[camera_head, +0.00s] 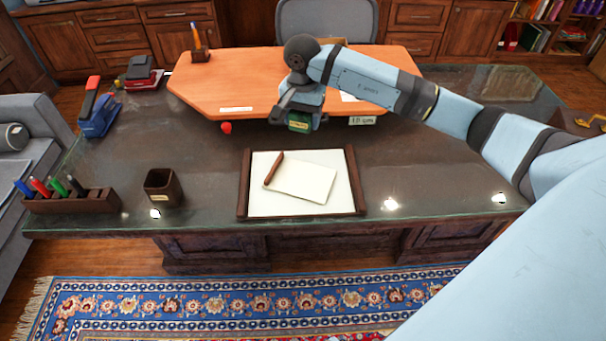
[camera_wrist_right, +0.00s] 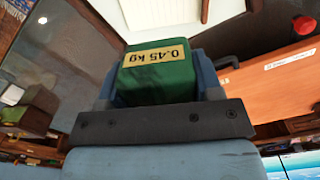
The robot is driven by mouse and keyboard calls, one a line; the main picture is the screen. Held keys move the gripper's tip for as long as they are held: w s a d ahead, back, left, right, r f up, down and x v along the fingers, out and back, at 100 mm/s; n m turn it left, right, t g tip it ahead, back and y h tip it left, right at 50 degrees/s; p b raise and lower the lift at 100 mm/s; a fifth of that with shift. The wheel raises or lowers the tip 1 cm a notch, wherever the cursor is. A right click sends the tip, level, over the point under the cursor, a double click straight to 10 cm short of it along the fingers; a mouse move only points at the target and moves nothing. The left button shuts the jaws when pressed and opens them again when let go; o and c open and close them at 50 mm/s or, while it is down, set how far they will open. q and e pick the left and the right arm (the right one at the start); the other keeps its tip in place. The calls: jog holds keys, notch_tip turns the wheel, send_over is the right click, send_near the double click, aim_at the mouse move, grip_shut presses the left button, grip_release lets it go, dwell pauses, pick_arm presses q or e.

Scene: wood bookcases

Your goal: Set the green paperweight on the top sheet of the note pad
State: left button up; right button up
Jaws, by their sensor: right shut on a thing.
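The green paperweight (camera_head: 299,122) is a small block, held in the air near the front edge of the orange board. In the right wrist view the paperweight (camera_wrist_right: 165,80) shows a tan label reading 0.45 kg. My right gripper (camera_head: 299,111) is shut on it, with a finger on each side. The white note pad (camera_head: 307,181) lies slightly turned on the pale blotter (camera_head: 340,208), nearer than the gripper. A brown stick-like piece (camera_head: 274,168) lies along the pad's left edge. My left gripper is not in view.
Dark bars flank the blotter. A brown cup (camera_head: 163,187) and a pen rack (camera_head: 72,200) stand to its left on the glass-topped desk (camera_head: 420,170). A red ball (camera_head: 226,128) lies by the orange board (camera_head: 240,85). A blue-and-red tool (camera_head: 98,108) stands at far left.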

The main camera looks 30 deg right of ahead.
send_over(304, 179)
notch_tip(304, 179, down, 15)
jog(key=shift+w+f+p, duration=0.1)
jog(key=shift+p, duration=0.35)
jog(key=shift+f, duration=2.55)
jog(key=o, duration=1.2)
jog(key=shift+r, duration=0.2)
